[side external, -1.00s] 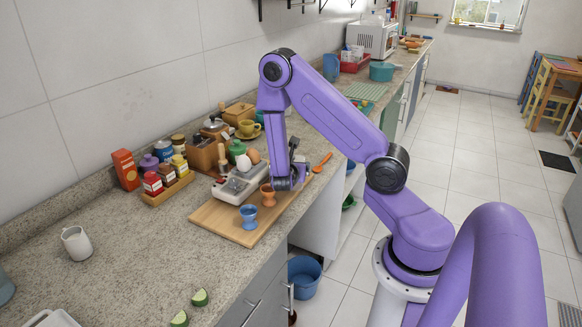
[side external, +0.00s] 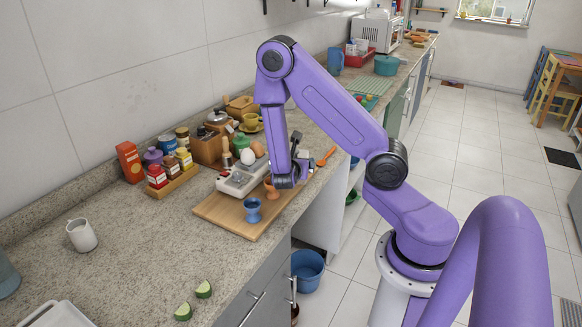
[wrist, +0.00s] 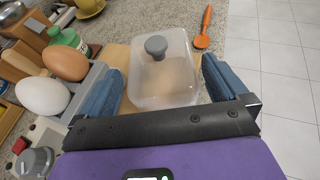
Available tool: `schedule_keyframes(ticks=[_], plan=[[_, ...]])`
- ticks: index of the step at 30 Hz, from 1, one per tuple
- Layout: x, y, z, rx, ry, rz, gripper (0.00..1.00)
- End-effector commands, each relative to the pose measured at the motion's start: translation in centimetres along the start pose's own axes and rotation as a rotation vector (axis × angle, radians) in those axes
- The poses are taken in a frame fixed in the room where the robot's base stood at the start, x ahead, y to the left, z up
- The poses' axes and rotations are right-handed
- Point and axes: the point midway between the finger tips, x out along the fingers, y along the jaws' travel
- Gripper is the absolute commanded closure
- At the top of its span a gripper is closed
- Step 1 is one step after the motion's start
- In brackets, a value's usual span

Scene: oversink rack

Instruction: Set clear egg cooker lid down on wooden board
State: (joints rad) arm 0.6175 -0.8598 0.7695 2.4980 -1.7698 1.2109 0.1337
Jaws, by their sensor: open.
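The clear egg cooker lid (wrist: 165,78) has a dark grey knob (wrist: 156,46) on top. In the wrist view it is on or just above the wooden board (wrist: 115,56), upright, between my fingers. My gripper (wrist: 160,88) is open, with one blue finger pad on each side of the lid. In the side view my gripper (side external: 291,172) is low over the far right part of the wooden board (side external: 228,222), and my arm hides most of the lid. The egg cooker (side external: 236,183) stands left of my gripper, uncovered.
A white egg (wrist: 42,97) and a brown egg (wrist: 66,61) sit left of my gripper. A blue egg cup (side external: 253,210) and an orange cup (side external: 271,186) stand on the board. An orange spoon (wrist: 204,28) lies beyond the lid. The counter's front edge is close on the right.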

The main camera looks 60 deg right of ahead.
Motion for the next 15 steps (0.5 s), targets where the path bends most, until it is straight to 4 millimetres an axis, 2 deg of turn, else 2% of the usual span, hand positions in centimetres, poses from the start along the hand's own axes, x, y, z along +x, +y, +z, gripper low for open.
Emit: schedule_keyframes(ticks=[1,7,15], plan=[[-1.3,0.2,0.0,-0.002,0.000,0.008,0.00],[-5.0,0.1,0.0,-0.001,0.001,0.007,0.00],[-7.1,0.0,0.0,0.001,0.000,0.002,0.00]])
